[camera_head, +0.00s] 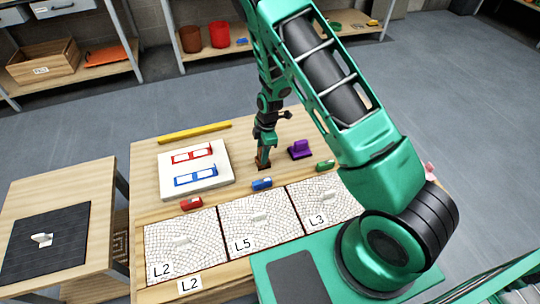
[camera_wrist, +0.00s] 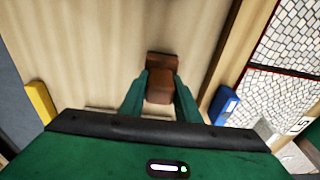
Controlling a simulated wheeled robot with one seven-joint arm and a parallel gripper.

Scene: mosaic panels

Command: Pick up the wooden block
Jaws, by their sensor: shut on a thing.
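The wooden block (camera_wrist: 160,88) is brown and sits between the two green fingers of my gripper (camera_wrist: 160,95) in the wrist view. My gripper is shut on it. In the head view the block (camera_head: 263,165) shows as a small brown shape under my gripper (camera_head: 264,152), near the middle of the wooden table (camera_head: 250,136). A darker brown patch lies just beyond the block in the wrist view. I cannot tell whether the block touches the table.
A purple object (camera_head: 300,149) stands right of my gripper. A white tray (camera_head: 221,155) with red and blue frames lies left. Red (camera_head: 191,203), blue (camera_head: 262,184) and green (camera_head: 325,166) pieces lie by the mosaic panels (camera_head: 262,228). A yellow bar (camera_head: 195,132) lies at the back.

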